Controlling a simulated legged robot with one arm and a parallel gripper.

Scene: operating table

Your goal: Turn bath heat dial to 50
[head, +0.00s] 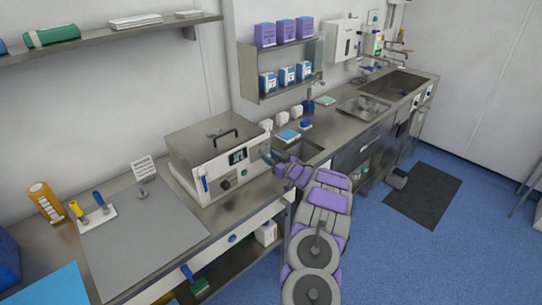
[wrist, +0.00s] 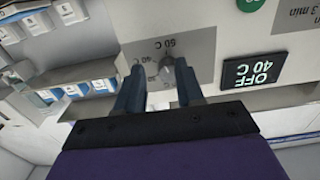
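The water bath (head: 190,150) is a steel box with a lid and handle on the counter. Its front display (head: 238,157) also shows upside down in the wrist view (wrist: 255,71) and reads "OFF" and "40 C". The heat dial (wrist: 168,70) is a small grey knob on a grey plate with marks for 40 C and 50 C. My gripper (wrist: 160,72) is open, with its two dark fingers on either side of the dial. The right finger is close to the knob; contact is unclear. In the head view my gripper (head: 268,157) is at the front panel's right end and hides the dial.
On the bath's front are a black knob (head: 226,184) and a blue-handled part (head: 205,184). A sink (head: 302,150) lies to the right. A small sign (head: 144,168) and a grey mat (head: 145,235) are to the left. A shelf (head: 285,88) hangs above.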

